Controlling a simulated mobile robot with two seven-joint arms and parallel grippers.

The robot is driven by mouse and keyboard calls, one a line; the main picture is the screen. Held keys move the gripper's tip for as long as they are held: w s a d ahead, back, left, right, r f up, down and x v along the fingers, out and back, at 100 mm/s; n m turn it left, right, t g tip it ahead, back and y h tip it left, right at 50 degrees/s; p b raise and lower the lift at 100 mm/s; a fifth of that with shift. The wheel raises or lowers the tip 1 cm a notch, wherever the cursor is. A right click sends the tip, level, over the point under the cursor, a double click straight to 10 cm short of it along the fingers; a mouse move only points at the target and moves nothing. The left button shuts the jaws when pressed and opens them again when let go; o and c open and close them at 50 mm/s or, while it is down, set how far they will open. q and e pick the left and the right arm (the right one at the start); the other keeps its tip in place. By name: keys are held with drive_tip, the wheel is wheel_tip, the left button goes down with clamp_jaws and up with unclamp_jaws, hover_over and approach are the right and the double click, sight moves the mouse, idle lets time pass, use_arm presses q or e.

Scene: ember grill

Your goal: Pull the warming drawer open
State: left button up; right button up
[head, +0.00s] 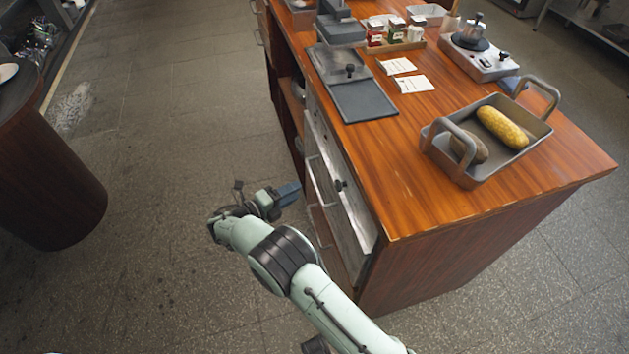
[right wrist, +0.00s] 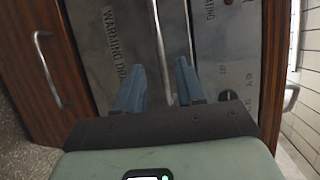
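The warming drawer (right wrist: 105,50) has a grey metal front with printed lettering, partly cut off by my gripper. Its long bar handle (right wrist: 161,45) runs between my right fingers in the right wrist view. In the head view the handle (head: 320,186) is on the island's left side, below the knobbed metal panel. The drawer front looks closed. My right gripper (right wrist: 160,85) is open, its two blue-grey fingers on either side of the handle with space around it. In the head view the right gripper (head: 289,192) is just left of the handle, apparently short of it. My left gripper is not in view.
A control panel (right wrist: 225,60) adjoins the drawer. Another handle (right wrist: 45,70) is on a wooden front beside it. The wooden countertop (head: 420,215) holds a roasting pan (head: 475,178) and a dark tray (head: 363,101). Floor (head: 160,150) left of the island is clear up to a round dark table (head: 45,190).

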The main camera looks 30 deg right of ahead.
sight(314, 180)
drive_tip(key=x, duration=0.8)
drive_tip(key=shift+d+b, duration=0.3)
drive_tip(key=shift+b, duration=0.1)
clamp_jaws()
